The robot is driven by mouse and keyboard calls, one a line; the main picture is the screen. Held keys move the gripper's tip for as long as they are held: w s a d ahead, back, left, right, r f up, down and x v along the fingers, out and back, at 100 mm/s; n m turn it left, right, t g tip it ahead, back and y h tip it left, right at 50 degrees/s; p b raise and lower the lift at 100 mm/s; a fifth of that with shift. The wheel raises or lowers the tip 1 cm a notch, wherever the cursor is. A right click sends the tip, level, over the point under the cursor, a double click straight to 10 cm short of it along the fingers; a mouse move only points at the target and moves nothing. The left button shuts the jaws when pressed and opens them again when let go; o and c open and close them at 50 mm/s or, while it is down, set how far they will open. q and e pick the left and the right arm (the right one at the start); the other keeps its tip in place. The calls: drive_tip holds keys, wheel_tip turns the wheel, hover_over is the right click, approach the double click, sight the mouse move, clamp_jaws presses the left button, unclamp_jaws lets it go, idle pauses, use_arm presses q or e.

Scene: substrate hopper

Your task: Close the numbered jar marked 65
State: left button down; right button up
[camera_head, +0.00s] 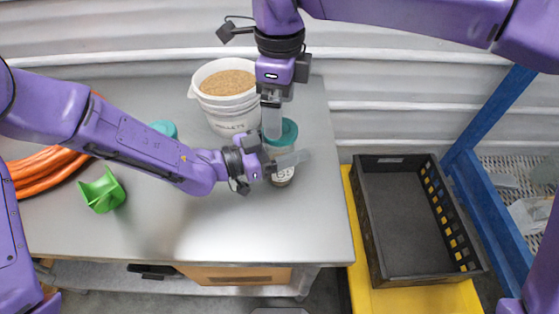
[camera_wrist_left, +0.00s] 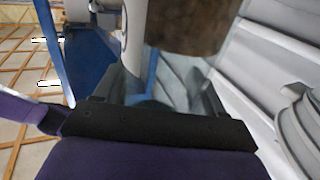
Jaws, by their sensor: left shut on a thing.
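A clear jar (camera_head: 281,177) with a pale label and a teal lid (camera_head: 289,131) at its top stands near the right end of the grey bench. The label's number is too small to read. My left gripper (camera_head: 285,162) is shut on the jar from the left, its fingers level across the jar's body. In the left wrist view a brown-filled cylinder, apparently the jar (camera_wrist_left: 188,26), shows at the top. My right gripper (camera_head: 272,122) points down from above at the lid; its finger overlaps the lid. Whether it grips the lid or how the lid sits cannot be told.
A white bucket (camera_head: 231,113) of tan pellets stands behind the jar. Another teal object (camera_head: 164,128) is partly hidden behind my left arm. A green scoop-like piece (camera_head: 102,191) and orange hose (camera_head: 45,172) lie left. A black crate (camera_head: 374,239) stands right. The bench front is clear.

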wheel_tip(320, 180, up, 3)
drive_tip(key=n, duration=0.2)
drive_tip(key=shift+n, duration=0.3)
wheel_tip(320, 180, down, 8)
idle(0.4)
drive_tip(key=c, duration=1.1)
drive_tip(key=m, duration=0.3)
